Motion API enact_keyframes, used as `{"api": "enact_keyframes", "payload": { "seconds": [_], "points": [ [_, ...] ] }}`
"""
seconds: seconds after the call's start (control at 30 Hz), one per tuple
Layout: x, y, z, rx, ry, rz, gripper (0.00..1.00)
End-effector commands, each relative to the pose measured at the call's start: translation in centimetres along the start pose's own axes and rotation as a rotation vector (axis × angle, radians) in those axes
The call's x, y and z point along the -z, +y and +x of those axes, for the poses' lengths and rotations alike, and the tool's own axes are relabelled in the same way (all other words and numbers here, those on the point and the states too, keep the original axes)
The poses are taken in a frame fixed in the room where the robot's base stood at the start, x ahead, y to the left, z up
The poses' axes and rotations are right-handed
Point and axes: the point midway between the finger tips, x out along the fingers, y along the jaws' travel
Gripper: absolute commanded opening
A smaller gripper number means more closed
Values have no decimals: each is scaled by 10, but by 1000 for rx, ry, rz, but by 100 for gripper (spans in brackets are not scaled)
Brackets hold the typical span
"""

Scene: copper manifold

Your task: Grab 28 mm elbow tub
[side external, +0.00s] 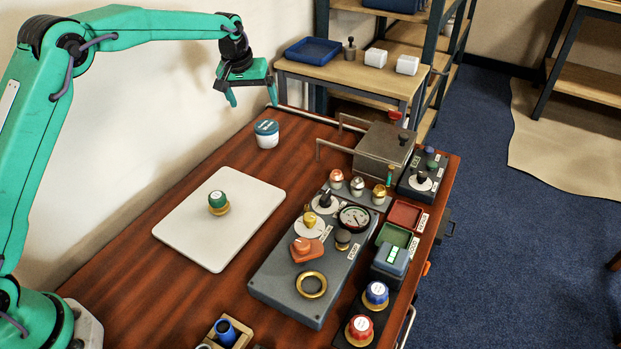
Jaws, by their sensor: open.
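A small round tub (267,134) with a white body and a dark teal lid stands upright near the back left of the wooden bench. Its label is too small to read, so I cannot confirm the 28 mm marking. My gripper (251,98) hangs above and slightly left of the tub in the picture, pointing down. Its two teal fingers are spread apart with nothing between them. It appears apart from the tub; the exact height gap is hard to judge from this one view.
A pale board (180,226) holds a green-topped knob piece (218,202). A grey panel (275,285) with a gauge and knobs fills the bench's middle right. A grey metal box (384,150) with bent pipes stands right of the tub. Bare wood lies around the tub's front.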

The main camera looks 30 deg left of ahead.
Motion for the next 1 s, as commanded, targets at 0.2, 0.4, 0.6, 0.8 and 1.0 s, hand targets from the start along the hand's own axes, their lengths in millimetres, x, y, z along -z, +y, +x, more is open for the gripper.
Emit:
{"api": "enact_keyframes", "payload": {
  "seconds": [0.2, 0.4, 0.6, 0.8, 1.0],
  "points": [
    [10, 3, 45, 7, -17, -32, 89],
    [13, 4, 61, 9, -22, -43, 89],
    [13, 4, 63, 9, -22, -44, 89],
    [12, 4, 77, 10, -23, -44, 89],
    [12, 4, 88, 9, -22, -44, 89]
  ]
}}
